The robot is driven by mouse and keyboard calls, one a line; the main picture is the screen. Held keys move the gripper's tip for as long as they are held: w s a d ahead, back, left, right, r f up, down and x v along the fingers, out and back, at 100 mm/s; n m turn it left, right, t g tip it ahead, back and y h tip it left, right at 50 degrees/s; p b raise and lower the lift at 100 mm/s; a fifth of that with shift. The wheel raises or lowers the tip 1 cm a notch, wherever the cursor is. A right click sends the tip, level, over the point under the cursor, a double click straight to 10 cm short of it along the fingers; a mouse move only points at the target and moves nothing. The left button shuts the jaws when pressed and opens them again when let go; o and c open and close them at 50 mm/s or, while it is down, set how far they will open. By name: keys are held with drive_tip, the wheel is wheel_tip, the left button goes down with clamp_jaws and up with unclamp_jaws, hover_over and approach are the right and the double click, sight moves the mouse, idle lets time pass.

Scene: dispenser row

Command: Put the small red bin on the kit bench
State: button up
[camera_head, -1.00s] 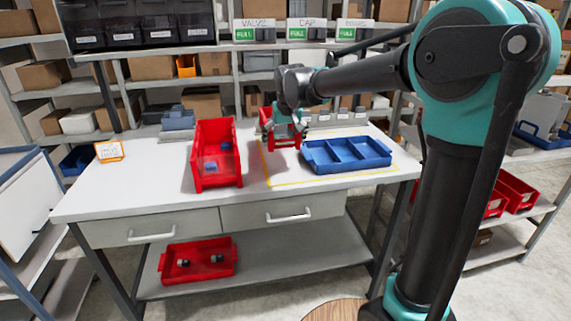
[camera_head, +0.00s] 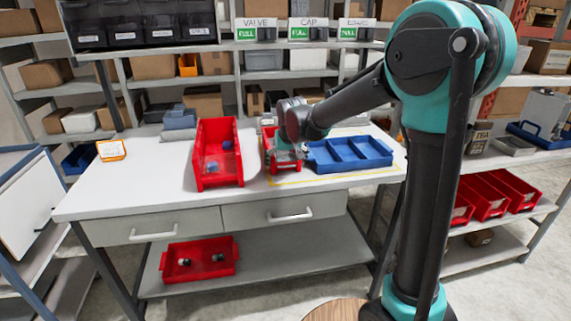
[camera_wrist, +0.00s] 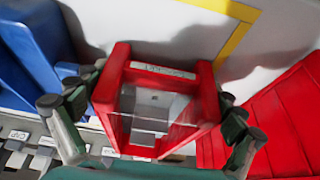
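The small red bin (camera_wrist: 118,108) fills the middle of the wrist view, with a clear panel and a white label strip. My gripper (camera_wrist: 152,112) has a finger on each side of it and appears shut on its side walls. In the head view the small red bin (camera_head: 285,167) is partly hidden by my gripper (camera_head: 282,150). It is over the kit bench (camera_head: 140,185), between the large red bin and the blue tray, by the yellow outline. I cannot tell whether its base touches the bench top.
A large red bin (camera_head: 204,177) stands close on the left, a blue divided tray (camera_head: 345,165) close on the right. An orange-edged sign (camera_head: 111,150) is at the bench's left. Another red bin (camera_head: 195,273) lies on the lower shelf. The bench's left front is clear.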

drive_tip(key=shift+o, duration=0.2)
drive_tip(key=v, duration=1.2)
drive_tip(key=s+d+f+m, duration=0.1)
drive_tip(key=s+d+f, duration=0.35)
drive_tip(key=d, duration=0.25)
drive_tip(key=s+d+f+m, duration=0.1)
drive_tip(key=s+d+f, duration=0.2)
drive_tip(key=d+f, duration=0.3)
drive_tip(key=s+d+f+m+h, duration=0.1)
drive_tip(key=s+d+f, duration=1)
drive_tip(key=s, duration=0.4)
drive_tip(key=shift+s+d+f, duration=0.2)
drive_tip(key=shift+d, duration=0.2)
drive_tip(key=shift+c, duration=0.5)
